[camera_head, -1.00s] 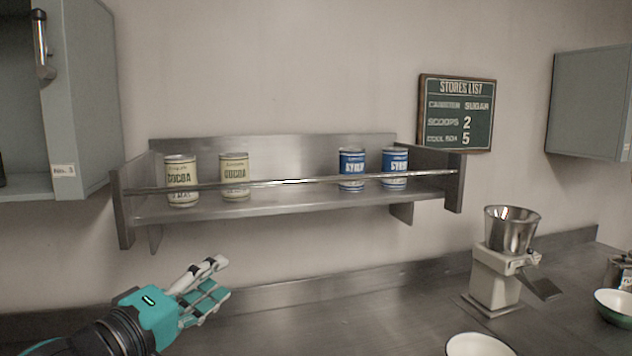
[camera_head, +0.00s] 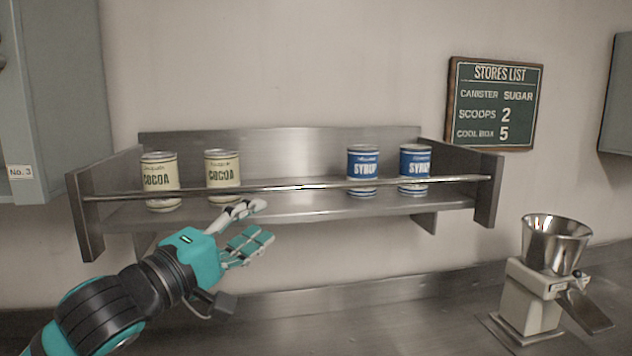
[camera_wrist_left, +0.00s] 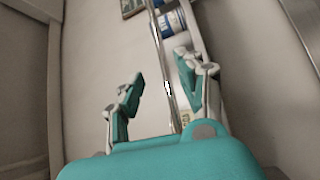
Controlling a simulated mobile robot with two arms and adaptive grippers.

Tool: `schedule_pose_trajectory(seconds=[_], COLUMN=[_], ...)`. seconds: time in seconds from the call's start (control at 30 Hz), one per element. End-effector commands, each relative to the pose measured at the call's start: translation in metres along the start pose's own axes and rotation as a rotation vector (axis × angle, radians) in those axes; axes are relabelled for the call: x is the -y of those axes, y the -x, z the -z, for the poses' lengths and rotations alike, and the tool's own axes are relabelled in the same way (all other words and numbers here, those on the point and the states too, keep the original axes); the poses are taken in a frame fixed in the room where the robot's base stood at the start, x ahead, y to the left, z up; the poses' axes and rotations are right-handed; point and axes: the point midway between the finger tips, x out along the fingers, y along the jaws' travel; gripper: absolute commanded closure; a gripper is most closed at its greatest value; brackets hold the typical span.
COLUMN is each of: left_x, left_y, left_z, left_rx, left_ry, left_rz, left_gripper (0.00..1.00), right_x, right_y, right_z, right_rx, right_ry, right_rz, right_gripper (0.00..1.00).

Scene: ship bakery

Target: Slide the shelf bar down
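The shelf bar (camera_head: 300,187) is a thin metal rod across the front of the steel wall shelf (camera_head: 300,211), in front of the tins. My left gripper (camera_head: 262,221) is open, with its fingers pointing right and up, just below the bar near the second cocoa tin. In the left wrist view the bar (camera_wrist_left: 168,88) runs up the picture between the spread fingers of my left gripper (camera_wrist_left: 160,92). I see no contact with the bar. My right gripper is in neither view.
Two cocoa tins (camera_head: 160,181) and two blue syrup tins (camera_head: 362,169) stand on the shelf. A stores list board (camera_head: 492,104) hangs to the right. A scale-like machine with a metal bowl (camera_head: 553,243) stands on the counter (camera_head: 400,315). A cabinet (camera_head: 60,110) is at left.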

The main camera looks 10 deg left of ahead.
Motion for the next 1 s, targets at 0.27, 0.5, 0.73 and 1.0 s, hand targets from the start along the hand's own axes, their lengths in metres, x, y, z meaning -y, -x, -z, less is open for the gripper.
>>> schedule_pose_trajectory(seconds=[0.27, 0.5, 0.73, 1.0], left_x=[-0.006, -0.006, -0.003, 0.000], left_y=[-0.062, -0.113, -0.143, -0.151], left_z=[0.000, 0.000, 0.000, -0.001], left_rx=[0.002, 0.000, 0.001, 0.001], left_ry=[0.001, 0.000, -0.001, -0.002], left_rz=[-0.001, 0.000, 0.000, -0.001], left_gripper=[0.62, 0.62, 0.62, 0.62], right_x=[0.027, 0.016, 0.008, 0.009], right_y=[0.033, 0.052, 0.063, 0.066], right_z=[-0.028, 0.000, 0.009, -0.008], right_rx=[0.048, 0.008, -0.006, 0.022], right_ry=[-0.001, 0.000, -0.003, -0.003], right_rz=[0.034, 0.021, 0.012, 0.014], right_gripper=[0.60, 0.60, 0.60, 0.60])
